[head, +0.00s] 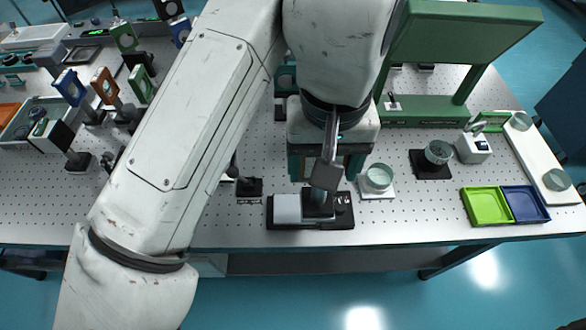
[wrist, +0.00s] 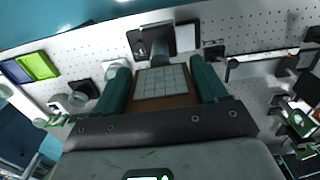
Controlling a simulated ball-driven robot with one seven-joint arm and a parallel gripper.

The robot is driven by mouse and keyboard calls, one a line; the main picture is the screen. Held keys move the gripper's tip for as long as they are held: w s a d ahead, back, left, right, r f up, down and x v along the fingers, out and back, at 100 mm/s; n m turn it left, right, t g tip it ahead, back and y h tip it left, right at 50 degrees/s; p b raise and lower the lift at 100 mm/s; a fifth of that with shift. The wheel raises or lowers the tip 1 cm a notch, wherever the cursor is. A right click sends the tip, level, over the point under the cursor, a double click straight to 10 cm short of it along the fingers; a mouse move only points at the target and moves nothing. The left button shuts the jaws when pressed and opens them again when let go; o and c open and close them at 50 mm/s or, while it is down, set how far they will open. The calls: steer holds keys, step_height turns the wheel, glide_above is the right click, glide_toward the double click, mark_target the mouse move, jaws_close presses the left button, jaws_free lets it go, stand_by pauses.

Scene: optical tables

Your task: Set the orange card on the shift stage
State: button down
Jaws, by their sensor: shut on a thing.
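My gripper (head: 327,172) has its teal fingers down over the front middle of the table in the head view. In the wrist view my gripper (wrist: 163,82) is shut on the orange card (wrist: 172,101), a brownish-orange piece with a pale gridded face between the fingers. The likely shift stage (head: 285,209), a black base with a light grey block and small fittings, lies just in front of and partly under my gripper. It also shows beyond the fingertips in the wrist view (wrist: 186,38). I cannot see contact between card and stage.
A round glass piece on a white base (head: 378,181) stands close right of the stage. A small black mount (head: 249,187) stands to its left. Further right are a lime tray (head: 480,206) and a blue tray (head: 525,204). A green frame (head: 425,112) stands behind.

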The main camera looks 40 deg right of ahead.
steer(key=w+f, duration=0.6)
steer(key=f, duration=0.3)
steer(key=shift+a+f, duration=0.15)
steer(key=shift+f, duration=0.05)
steer(key=shift+f, duration=0.15)
steer(key=shift+c, duration=0.2)
jaws_free()
step_height(320, 180, up, 12)
stand_by(0.5)
stand_by(0.5)
